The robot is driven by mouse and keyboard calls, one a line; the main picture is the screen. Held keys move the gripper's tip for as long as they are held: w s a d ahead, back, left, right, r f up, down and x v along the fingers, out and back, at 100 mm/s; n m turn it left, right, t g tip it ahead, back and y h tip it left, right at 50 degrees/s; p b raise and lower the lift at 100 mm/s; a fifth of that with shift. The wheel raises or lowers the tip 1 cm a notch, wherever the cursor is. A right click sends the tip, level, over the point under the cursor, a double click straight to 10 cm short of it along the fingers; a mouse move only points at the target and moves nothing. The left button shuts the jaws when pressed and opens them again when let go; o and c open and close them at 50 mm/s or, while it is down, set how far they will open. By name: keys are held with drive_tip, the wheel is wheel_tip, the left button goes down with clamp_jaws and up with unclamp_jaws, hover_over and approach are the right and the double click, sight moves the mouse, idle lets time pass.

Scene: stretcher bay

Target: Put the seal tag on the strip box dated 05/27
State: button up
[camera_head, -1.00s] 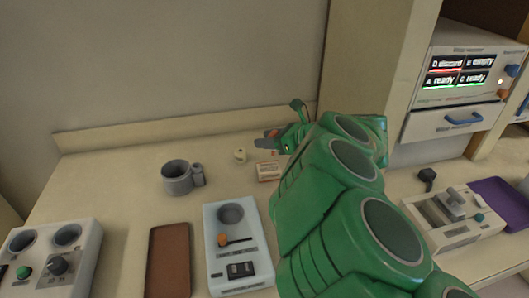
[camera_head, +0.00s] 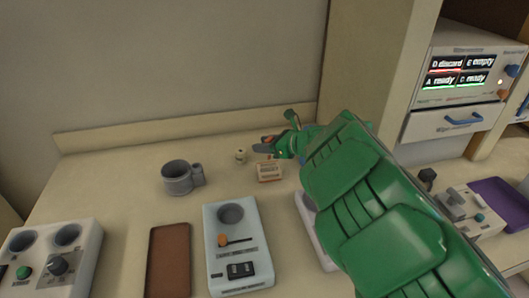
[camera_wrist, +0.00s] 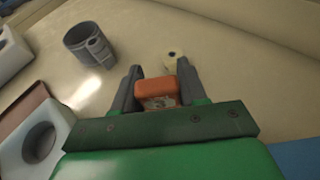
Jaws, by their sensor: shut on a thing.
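A small pale box with orange-red markings (camera_head: 269,171), which looks like a strip box, lies on the counter. Its print is too small to read a date. My gripper (camera_head: 262,147) is just behind and above it in the head view. In the wrist view my gripper (camera_wrist: 160,70) is shut on a small orange piece (camera_wrist: 162,88), which seems to be the seal tag. A pale printed patch (camera_wrist: 158,103) shows just below the orange piece; I cannot tell whether it is part of it or the box. Whether tag and box touch is unclear.
A small cream roll (camera_head: 240,155) stands left of the box. A grey mug-like holder (camera_head: 178,178), a brown tray (camera_head: 168,262) and a pale device with a round well (camera_head: 238,255) stand left. A labelled machine (camera_head: 458,85) and purple tray (camera_head: 500,203) are right.

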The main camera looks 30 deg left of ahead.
drive_tip(key=shift+w+a+f, duration=0.1)
drive_tip(key=shift+a+f, duration=0.1)
drive_tip(key=shift+f, duration=1.55)
drive_tip(key=shift+f, duration=0.1)
drive_tip(key=o, duration=1.1)
drive_tip(key=v, duration=1.2)
drive_tip(key=shift+d, duration=0.1)
